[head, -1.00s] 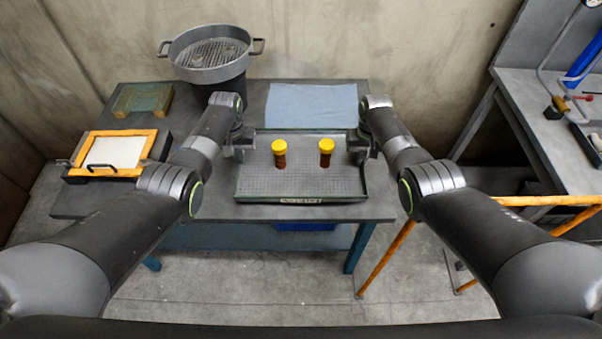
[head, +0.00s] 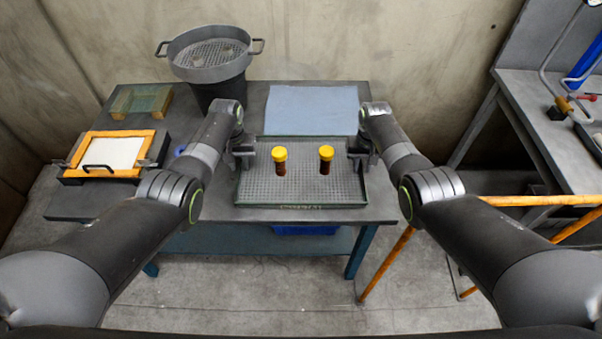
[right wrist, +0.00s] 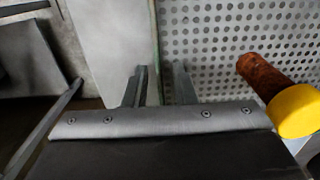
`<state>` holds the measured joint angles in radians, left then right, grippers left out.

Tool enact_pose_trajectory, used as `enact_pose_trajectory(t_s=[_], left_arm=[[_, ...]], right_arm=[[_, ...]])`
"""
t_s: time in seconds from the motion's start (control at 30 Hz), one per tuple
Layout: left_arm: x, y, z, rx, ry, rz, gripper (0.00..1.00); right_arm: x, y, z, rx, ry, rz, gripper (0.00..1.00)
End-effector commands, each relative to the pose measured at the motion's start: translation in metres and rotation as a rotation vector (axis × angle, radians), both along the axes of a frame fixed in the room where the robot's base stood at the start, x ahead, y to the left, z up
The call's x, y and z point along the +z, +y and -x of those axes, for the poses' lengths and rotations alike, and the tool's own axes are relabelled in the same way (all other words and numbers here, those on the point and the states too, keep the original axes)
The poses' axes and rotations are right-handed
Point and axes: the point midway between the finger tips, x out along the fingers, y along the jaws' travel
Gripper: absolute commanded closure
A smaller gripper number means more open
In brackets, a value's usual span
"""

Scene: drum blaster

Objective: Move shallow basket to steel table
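The shallow basket (head: 300,196) is a grey perforated tray with a low rim. It appears to lie on the grey metal table (head: 385,208) in the head view. My right gripper (head: 360,155) is at the right rim. In the right wrist view its fingers (right wrist: 160,88) are apart, one on each side of the thin rim (right wrist: 155,45).
A blue cloth (head: 312,108) lies behind the basket. A round sieve pot (head: 210,62) stands at the back left. An orange-framed screen (head: 112,153) and a greenish block (head: 141,102) are on the left. A second bench (head: 545,125) and an orange rail (head: 535,200) are at right.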

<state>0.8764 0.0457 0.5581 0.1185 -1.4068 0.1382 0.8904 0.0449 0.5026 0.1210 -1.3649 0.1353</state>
Motion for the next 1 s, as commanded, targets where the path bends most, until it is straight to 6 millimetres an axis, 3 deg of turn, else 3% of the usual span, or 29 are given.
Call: enact_pose_trajectory(t_s=[0.27, 0.47, 1.0], left_arm=[[0.003, 0.000, 0.000, 0.000, 0.000, 0.000, 0.76], [0.022, 0.000, -0.001, 0.000, -0.004, 0.001, 0.76], [0.111, 0.000, 0.000, 0.001, -0.003, -0.001, 0.76]], right_arm=[[0.000, 0.000, 0.000, 0.000, 0.000, 0.000, 0.76], [0.000, 0.000, 0.000, 0.000, 0.000, 0.000, 0.76], [0.000, 0.000, 0.000, 0.000, 0.000, 0.000, 0.76]])
